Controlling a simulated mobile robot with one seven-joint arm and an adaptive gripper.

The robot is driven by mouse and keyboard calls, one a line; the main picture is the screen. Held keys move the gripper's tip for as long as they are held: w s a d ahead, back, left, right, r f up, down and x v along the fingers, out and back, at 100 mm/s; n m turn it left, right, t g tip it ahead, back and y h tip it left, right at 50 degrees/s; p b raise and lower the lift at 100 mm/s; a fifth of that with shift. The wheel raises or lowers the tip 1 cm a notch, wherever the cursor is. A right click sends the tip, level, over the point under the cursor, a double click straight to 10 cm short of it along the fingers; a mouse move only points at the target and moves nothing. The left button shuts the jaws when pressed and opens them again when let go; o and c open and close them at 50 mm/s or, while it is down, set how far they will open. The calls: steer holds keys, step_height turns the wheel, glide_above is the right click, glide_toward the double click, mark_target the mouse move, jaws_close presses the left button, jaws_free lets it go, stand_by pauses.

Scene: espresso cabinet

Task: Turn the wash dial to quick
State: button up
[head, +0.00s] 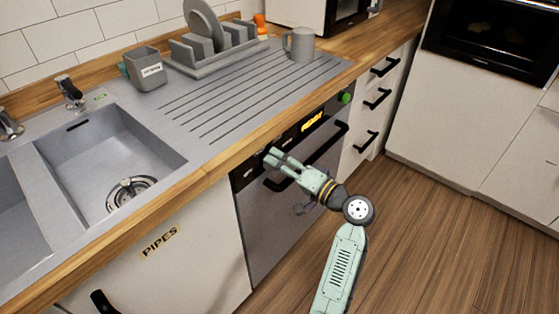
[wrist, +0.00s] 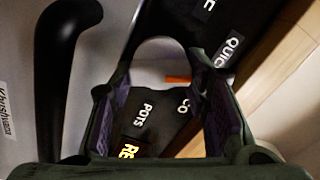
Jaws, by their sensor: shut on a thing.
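The wash dial (wrist: 160,62) shows in the wrist view as a pale grey knob with an orange mark (wrist: 178,79). My gripper (wrist: 165,95) is shut on it, with one finger on each side. Around it the black panel carries the labels QUICK (wrist: 231,48), a partly hidden label ending in CO (wrist: 183,105) and POTS (wrist: 143,115). The orange mark lies between the CO label and QUICK; its exact setting is hard to tell. In the head view my gripper (head: 270,158) is at the dishwasher's panel (head: 293,140) and hides the dial.
The dishwasher's black handle (head: 325,150) runs just below the panel; a black handle (wrist: 65,70) is close on the left in the wrist view. A lit yellow sign (head: 312,122) and green button (head: 346,98) are to the right. The wooden counter edge (head: 215,165) overhangs above.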

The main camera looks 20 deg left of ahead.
stand_by(0.4)
steer(key=o, duration=1.2)
steer(key=shift+c, duration=0.2)
steer(key=v, duration=1.2)
